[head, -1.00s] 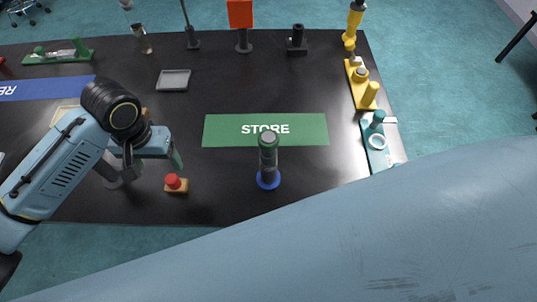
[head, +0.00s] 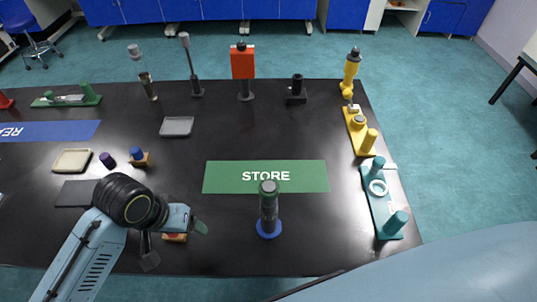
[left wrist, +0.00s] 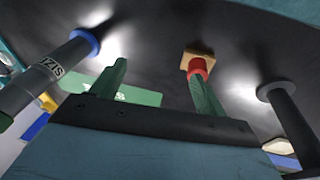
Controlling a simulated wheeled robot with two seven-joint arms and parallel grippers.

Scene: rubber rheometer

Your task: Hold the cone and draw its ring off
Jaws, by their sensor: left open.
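An upright dark grey tapered piece (head: 268,205) with a blue ring (head: 269,228) around its foot stands just in front of the green STORE mat; I take it as the cone with its ring. In the left wrist view a grey lettered piece (left wrist: 45,78) with a blue ring (left wrist: 85,41) at its end shows at upper left. My left gripper (head: 198,226) is to the left of the cone, apart from it. Its two green fingers (left wrist: 158,70) are spread with nothing held between them. My right gripper is out of view; my large arm link covers the lower right.
A red-capped wooden block (left wrist: 197,67) is close to my left fingers, partly hidden in the head view. A dark flanged post (head: 149,257) stands beside my left arm. The STORE mat (head: 225,178) is bare. Teal (head: 385,208) and yellow fixtures (head: 358,130) line the right edge.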

